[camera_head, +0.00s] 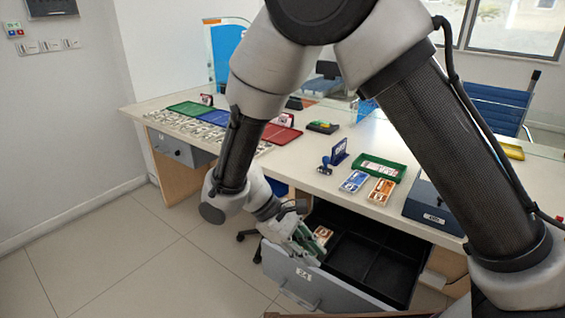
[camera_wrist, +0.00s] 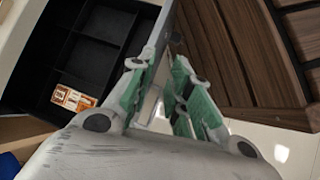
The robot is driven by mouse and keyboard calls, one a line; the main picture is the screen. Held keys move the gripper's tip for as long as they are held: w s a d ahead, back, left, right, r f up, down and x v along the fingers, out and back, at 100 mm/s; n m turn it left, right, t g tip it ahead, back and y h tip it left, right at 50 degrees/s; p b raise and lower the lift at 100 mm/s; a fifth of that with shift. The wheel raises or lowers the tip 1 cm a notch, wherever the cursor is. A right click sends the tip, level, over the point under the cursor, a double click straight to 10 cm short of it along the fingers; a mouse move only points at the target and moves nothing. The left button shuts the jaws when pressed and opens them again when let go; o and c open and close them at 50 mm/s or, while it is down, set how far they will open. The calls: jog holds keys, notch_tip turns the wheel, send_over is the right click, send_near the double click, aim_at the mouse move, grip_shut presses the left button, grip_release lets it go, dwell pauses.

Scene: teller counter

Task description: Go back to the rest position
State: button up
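My gripper (camera_head: 305,239) hangs at the front wall of the open drawer (camera_head: 288,270), with my arm reaching down from above. In the wrist view, its two green-padded fingers (camera_wrist: 158,66) stand apart with a gap between them. The grey top edge of the drawer front (camera_wrist: 160,34) runs toward that gap; I cannot tell whether a finger touches it. No loose object shows between the fingers. An orange-and-white bundle (camera_head: 322,235) lies in a compartment of the black drawer insert, and it also shows in the wrist view (camera_wrist: 73,99). The other visible compartments look empty.
The counter (camera_head: 300,160) above carries a green tray (camera_head: 378,168), blue and orange bundles, a blue stamp (camera_head: 325,167) and a dark cash box (camera_head: 433,207). Another grey drawer (camera_head: 180,149) is at the left. The tiled floor (camera_head: 130,250) at left is clear.

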jog(key=w+d+r+m+y, duration=0.1)
jog(key=d+r+m+y, duration=0.35)
jog(key=d+r, duration=0.8)
jog(key=s+d+r+m+t+y, duration=0.1)
jog(key=s+d+r+m+t, duration=0.2)
jog(key=d+r, duration=0.3)
jog(key=s+d+r+m+t+y, duration=0.2)
jog(key=d+r, duration=0.5)
jog(key=d, duration=0.5)
jog(key=shift+s+m+t, duration=0.7)
jog(key=shift+s+m, duration=0.25)
jog(key=shift+s, duration=0.1)
